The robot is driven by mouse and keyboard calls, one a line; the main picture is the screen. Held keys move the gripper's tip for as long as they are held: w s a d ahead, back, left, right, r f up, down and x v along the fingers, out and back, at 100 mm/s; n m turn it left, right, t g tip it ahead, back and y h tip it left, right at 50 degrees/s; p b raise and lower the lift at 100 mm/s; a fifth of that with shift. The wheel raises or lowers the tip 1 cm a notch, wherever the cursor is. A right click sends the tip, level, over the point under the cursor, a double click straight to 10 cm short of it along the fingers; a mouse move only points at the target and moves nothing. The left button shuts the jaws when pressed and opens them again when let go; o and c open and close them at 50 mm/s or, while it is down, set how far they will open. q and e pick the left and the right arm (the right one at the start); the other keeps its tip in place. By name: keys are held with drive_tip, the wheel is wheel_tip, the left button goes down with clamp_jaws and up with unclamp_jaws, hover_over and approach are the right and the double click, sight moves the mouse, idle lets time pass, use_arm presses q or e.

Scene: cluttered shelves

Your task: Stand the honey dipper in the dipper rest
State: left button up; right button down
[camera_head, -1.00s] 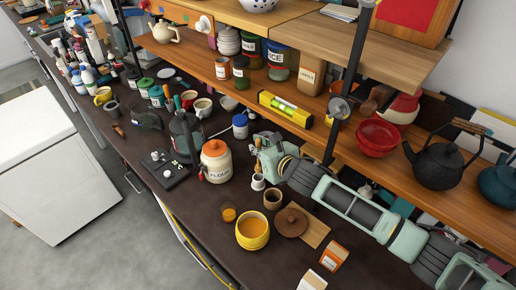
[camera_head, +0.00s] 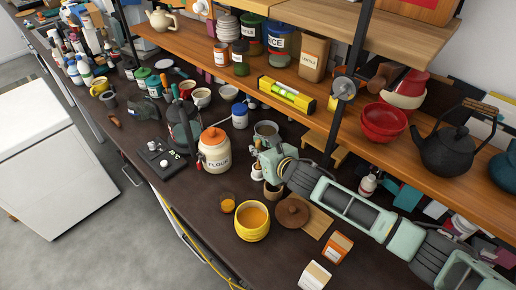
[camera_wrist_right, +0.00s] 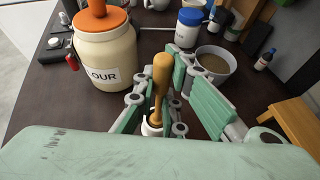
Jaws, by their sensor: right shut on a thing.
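The wooden honey dipper (camera_wrist_right: 162,75) is between the fingers of my right gripper (camera_wrist_right: 160,108), thick end up and roughly upright. My right gripper also shows in the head view (camera_head: 262,160), low over the dark counter, right of the flour jar. A small white holder, seemingly the dipper rest (camera_head: 257,172), stands directly below the gripper; its white rim shows in the wrist view (camera_wrist_right: 152,129) around the dipper's lower end. I cannot tell whether that end is inside the rest or just above it. My left gripper is out of view.
The flour jar (camera_head: 214,152) stands close left of the gripper. A grey pot with brown contents (camera_wrist_right: 214,64) is behind it. A small brown cup (camera_head: 272,190) is close in front.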

drive_tip(key=c, duration=1.7)
unclamp_jaws()
drive_tip(key=v, duration=1.2)
drive_tip(key=shift+s+a, duration=0.1)
